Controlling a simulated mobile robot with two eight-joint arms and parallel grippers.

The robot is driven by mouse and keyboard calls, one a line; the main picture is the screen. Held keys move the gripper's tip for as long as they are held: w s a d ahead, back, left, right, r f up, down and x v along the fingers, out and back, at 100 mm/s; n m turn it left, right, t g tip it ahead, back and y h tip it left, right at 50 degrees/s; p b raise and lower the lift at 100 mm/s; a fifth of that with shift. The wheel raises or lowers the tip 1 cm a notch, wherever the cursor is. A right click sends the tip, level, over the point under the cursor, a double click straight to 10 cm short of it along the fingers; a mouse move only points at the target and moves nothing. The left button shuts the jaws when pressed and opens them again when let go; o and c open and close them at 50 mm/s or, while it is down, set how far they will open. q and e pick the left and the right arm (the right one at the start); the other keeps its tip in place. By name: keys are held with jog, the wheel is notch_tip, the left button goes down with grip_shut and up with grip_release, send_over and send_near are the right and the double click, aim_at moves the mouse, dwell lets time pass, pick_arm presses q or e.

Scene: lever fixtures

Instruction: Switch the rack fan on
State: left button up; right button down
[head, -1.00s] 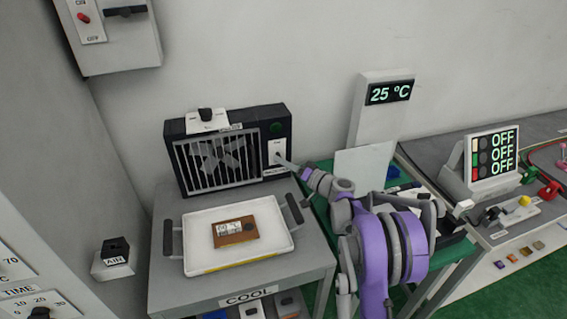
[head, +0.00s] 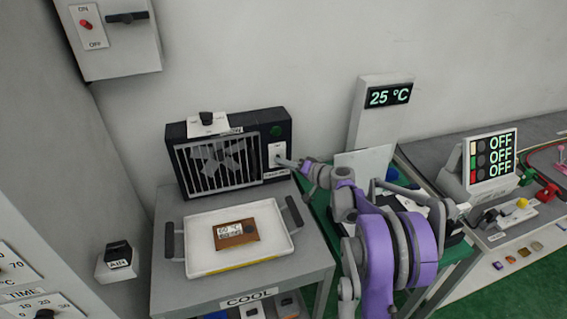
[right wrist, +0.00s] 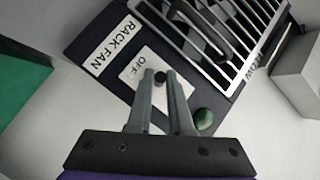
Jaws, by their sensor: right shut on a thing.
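The rack fan (head: 217,158) is a dark box with a light grille, standing at the back of the grey table. Its white switch plate (head: 277,149) is on the right of its front, below a dark green lamp (head: 275,131). In the right wrist view the plate (right wrist: 138,72) shows OFF, beside the RACK FAN label (right wrist: 113,47). My right gripper (head: 281,161) is at the plate. In the wrist view its fingertips (right wrist: 160,75) are shut around the small black switch lever (right wrist: 160,77). The fingers hide part of the plate. My left gripper is not in view.
A white tray (head: 204,222) with dark handles holds a brown labelled block (head: 236,234) in front of the fan. A dark knob on a white base (head: 207,122) sits on top of the fan. A 25 °C display (head: 389,95) stands to the right.

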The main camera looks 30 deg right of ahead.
notch_tip(320, 180, up, 2)
jog(key=m+g+p, duration=0.1)
jog(key=g+p, duration=0.1)
jog(key=g, duration=0.1)
jog(key=shift+w+m+g, duration=0.15)
jog(key=shift+m+g, duration=0.15)
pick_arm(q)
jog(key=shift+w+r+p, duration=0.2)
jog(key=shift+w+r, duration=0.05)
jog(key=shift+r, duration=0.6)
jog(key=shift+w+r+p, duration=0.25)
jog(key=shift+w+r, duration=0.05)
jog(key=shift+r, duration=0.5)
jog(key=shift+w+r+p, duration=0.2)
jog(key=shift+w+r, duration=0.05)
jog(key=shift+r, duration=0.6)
pick_arm(e)
jog(key=shift+w+d+r+m+g, duration=0.1)
jog(key=shift+r+m+g, duration=0.15)
jog(key=shift+g, duration=0.4)
jog(key=shift+w+r+m+g, duration=0.15)
jog(key=shift+m+g, duration=0.1)
jog(key=shift+g, duration=0.4)
jog(key=c, duration=1.1)
grip_release()
jog(key=shift+s, duration=0.1)
